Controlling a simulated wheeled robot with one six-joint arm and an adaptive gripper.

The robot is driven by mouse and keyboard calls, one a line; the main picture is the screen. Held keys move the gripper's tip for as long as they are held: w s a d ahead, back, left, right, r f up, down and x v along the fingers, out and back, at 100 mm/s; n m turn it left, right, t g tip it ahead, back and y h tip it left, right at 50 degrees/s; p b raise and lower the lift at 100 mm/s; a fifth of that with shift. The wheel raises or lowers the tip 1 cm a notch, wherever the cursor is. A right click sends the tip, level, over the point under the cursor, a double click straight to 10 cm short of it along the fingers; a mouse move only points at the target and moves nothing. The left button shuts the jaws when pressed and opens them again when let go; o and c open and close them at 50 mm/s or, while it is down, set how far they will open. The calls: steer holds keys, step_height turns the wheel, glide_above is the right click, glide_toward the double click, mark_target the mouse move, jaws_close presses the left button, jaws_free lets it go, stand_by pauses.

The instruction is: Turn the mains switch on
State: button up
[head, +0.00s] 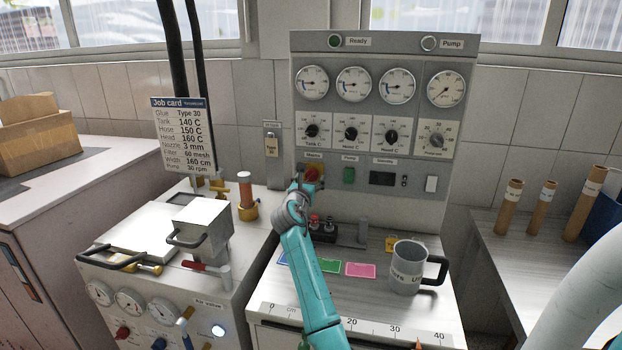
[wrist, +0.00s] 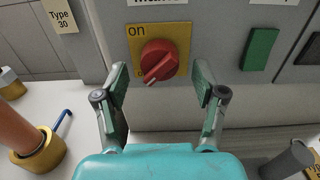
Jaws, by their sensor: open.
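The mains switch (wrist: 158,61) is a red rotary knob on a yellow plate marked "on" at its upper left. Its white pointer mark points to the lower left, away from the "on" word. In the head view the knob (head: 312,174) shows on the grey panel, under a "Mains" label, partly hidden by my arm. My gripper (wrist: 160,85) is open, with one finger on each side of the knob and a gap to it on both sides. I cannot tell how far the fingertips are from the panel. The fingers are hard to make out in the head view.
A green button (head: 349,175) and a dark display (head: 382,179) sit right of the switch. Gauges and dials fill the panel above. A job card (head: 181,137) hangs at the left.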

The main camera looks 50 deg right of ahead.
steer(key=shift+x, duration=1.05)
steer(key=c, duration=1.1)
steer(key=shift+c, duration=0.2)
